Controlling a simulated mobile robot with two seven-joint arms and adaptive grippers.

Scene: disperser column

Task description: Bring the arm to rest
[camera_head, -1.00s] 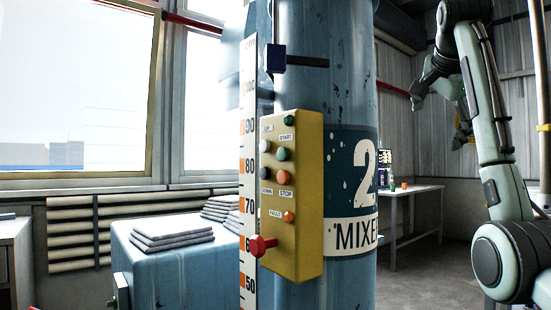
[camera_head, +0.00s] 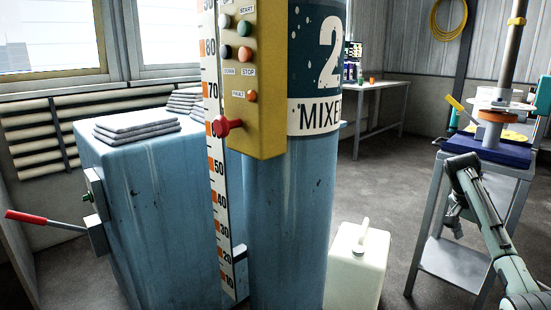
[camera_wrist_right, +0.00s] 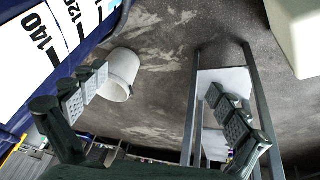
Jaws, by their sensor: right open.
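My right arm (camera_head: 495,230) comes in at the lower right of the head view, lowered beside a small metal stand. My right gripper (camera_head: 452,222) hangs at its end in front of the stand's legs, small and partly dark. In the wrist view the right gripper (camera_wrist_right: 160,105) has its two padded fingers wide apart, with only floor and background between them. It holds nothing. My left gripper is not in view.
The blue mixer column (camera_head: 290,220) with its yellow button panel (camera_head: 268,130) stands in the centre. A white canister (camera_head: 357,265) is on the floor beside it. The metal stand (camera_head: 425,225) is close to my right arm. The wrist view shows a white bucket (camera_wrist_right: 122,72).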

